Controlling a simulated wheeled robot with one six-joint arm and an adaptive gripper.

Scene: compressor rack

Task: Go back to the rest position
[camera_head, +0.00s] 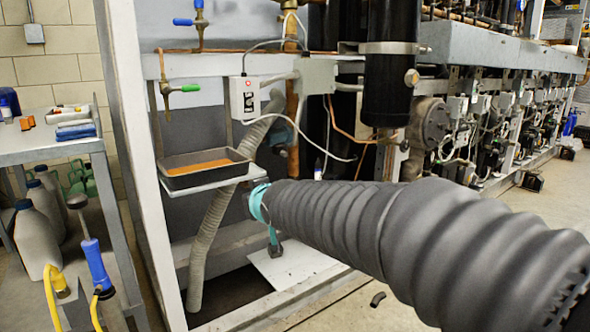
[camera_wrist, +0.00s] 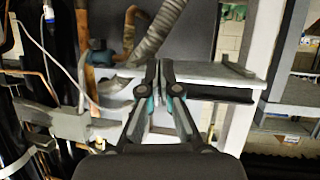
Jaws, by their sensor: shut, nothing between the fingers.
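My gripper (camera_head: 264,208) is at the end of my grey ribbed arm sleeve in the head view, close to the right end of a small white shelf (camera_head: 213,183). Its fingers are partly hidden by the sleeve and by each other. In the wrist view, the two fingers of my gripper (camera_wrist: 158,72) are together, shut and empty. A pale shelf edge shows behind the fingers in the wrist view; I cannot tell whether they touch it.
A dark tray (camera_head: 205,168) of orange liquid sits on the shelf. A white rack post (camera_head: 140,150) stands left of it. A ribbed hose (camera_head: 212,235) hangs below. A side table (camera_head: 50,145) with bottles is at left.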

